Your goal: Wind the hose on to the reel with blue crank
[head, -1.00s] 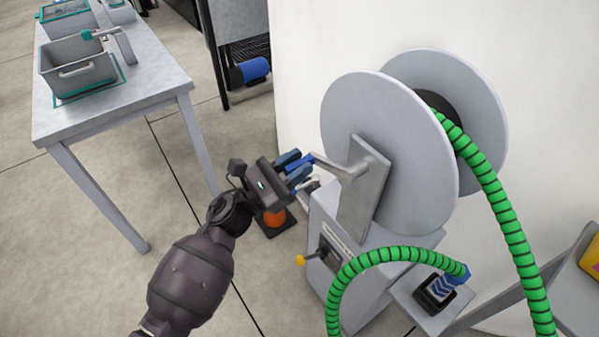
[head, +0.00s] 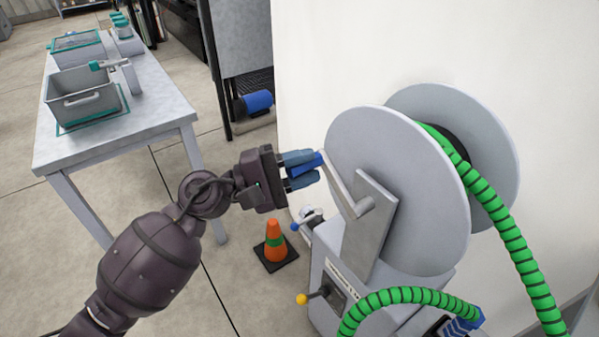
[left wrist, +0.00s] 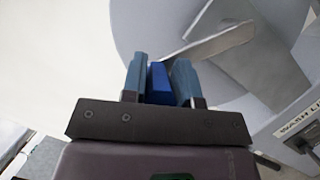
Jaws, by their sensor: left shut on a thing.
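The reel (head: 405,215) has two large grey discs and stands by the white wall. The green ribbed hose (head: 497,215) goes over the hub between the discs and hangs down at the right; another length of it curves across the front of the stand. The grey crank arm (head: 343,185) runs from the reel's side plate up and left to a blue handle (head: 308,166). My left gripper (head: 302,170) is shut on the blue handle, which also shows between the fingers in the left wrist view (left wrist: 159,83). My right gripper is not in view.
A yellow-knobbed lever (head: 302,299) sticks out from the reel's stand (head: 345,270). An orange cone (head: 275,240) stands on the floor. A table (head: 150,112) with a grey tote (head: 83,98) is at the left.

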